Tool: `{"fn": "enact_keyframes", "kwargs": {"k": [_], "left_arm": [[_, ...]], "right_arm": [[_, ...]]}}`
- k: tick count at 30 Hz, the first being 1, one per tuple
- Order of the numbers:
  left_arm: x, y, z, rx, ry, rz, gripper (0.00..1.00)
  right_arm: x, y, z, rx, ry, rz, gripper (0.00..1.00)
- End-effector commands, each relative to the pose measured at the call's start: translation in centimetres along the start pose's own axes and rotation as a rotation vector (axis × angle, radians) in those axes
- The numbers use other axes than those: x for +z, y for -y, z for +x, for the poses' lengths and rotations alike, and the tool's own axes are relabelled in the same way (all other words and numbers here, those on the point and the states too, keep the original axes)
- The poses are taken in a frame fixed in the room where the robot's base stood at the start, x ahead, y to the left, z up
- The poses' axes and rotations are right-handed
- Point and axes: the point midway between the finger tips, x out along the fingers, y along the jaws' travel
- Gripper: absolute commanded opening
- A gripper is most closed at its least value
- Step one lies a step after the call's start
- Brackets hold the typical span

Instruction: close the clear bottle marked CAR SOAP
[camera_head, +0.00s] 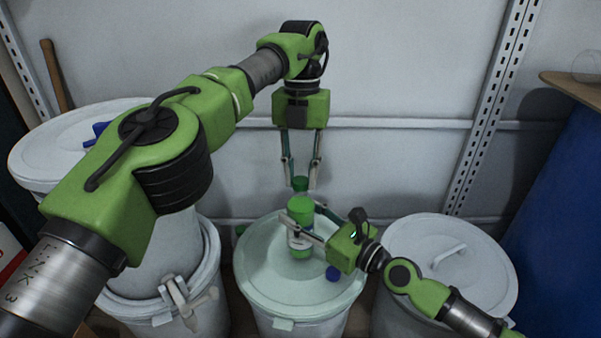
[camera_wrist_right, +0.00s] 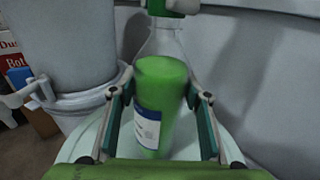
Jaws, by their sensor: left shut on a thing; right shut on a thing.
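A clear bottle (camera_head: 301,209) with green liquid stands upright on the lid of the middle drum. In the right wrist view the bottle (camera_wrist_right: 160,88) shows a white and blue label, too small to read, and a clear tapering neck. My right gripper (camera_head: 304,218) is shut around the bottle's body from the right. My left gripper (camera_head: 301,184) points down over the bottle and is shut on a green cap (camera_wrist_right: 174,6). The cap is at the top of the neck; I cannot tell whether it is seated or threaded on.
The middle drum (camera_head: 262,285) carries the bottle and a small blue thing (camera_head: 332,273) on its lid. A lidded drum (camera_head: 480,260) stands right, stacked drums (camera_head: 40,150) left. A wall with metal rails is behind. A blue drum (camera_head: 565,190) is at the far right.

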Motion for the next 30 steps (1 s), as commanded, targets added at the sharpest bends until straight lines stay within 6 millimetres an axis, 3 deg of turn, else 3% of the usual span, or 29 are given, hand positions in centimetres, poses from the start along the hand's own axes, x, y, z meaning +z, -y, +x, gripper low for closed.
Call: {"fn": "enact_keyframes", "kwargs": {"k": [8,30], "left_arm": [[0.01,0.05,-0.01,0.066,-0.009,0.517,0.17],[-0.26,0.04,0.12,0.278,-0.040,2.219,0.17]], "right_arm": [[0.00,0.00,-0.02,0.000,0.000,0.000,0.00],[-0.02,-0.04,-0.01,0.001,-0.001,0.000,0.00]]}}
